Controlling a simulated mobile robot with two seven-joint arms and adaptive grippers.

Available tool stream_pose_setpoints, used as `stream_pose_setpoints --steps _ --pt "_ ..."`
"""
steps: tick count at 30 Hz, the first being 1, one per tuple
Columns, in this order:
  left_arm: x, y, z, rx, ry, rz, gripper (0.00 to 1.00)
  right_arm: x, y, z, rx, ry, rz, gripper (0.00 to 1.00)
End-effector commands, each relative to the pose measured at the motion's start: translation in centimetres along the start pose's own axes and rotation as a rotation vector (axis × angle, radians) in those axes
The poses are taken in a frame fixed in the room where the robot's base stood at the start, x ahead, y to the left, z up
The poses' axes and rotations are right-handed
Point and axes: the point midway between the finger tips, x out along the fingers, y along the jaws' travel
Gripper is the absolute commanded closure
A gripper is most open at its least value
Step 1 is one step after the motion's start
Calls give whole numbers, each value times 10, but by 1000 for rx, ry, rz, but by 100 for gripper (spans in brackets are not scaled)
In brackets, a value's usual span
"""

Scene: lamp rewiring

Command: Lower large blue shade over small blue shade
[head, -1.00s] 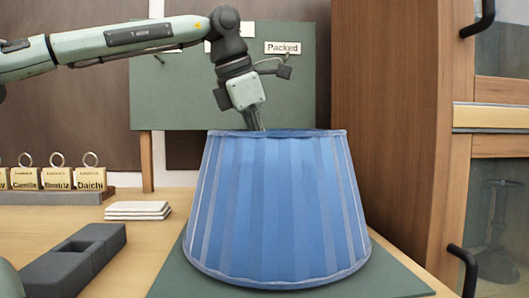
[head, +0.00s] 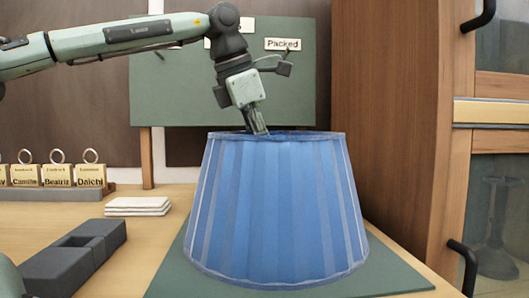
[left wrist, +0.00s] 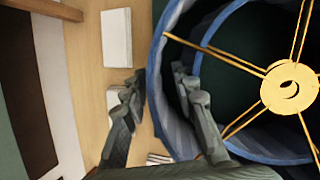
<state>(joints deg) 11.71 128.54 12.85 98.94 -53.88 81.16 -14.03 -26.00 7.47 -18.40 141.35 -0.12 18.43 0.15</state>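The large blue shade (head: 275,215), pleated and wider at the bottom, stands upright on a green mat (head: 395,278). My left gripper (head: 258,130) reaches down to its far top rim. In the left wrist view, the gripper (left wrist: 160,80) has its fingers apart, one outside and one inside the shade wall (left wrist: 157,95). A brass spoked ring (left wrist: 289,87) spans the shade's opening. A smaller blue ring (left wrist: 290,158) shows inside, likely the small blue shade; in the head view the large shade hides it. My right gripper is out of view.
A green board (head: 170,90) stands behind; a wooden cabinet (head: 390,120) stands close on the right.

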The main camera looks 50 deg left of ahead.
Motion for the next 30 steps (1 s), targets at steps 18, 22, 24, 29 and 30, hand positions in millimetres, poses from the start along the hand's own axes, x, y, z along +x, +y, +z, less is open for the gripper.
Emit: stream_pose_setpoints --steps 18,22,24,29,30 --pt "-106 0 0 -1 -3 3 71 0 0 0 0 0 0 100" --pt "-117 0 0 -1 -2 3 71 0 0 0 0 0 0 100" --pt "-120 0 0 -1 -2 2 71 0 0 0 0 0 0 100" --pt "-120 0 0 0 -2 2 71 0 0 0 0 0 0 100" --pt "-120 0 0 0 -2 2 71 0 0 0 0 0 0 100"
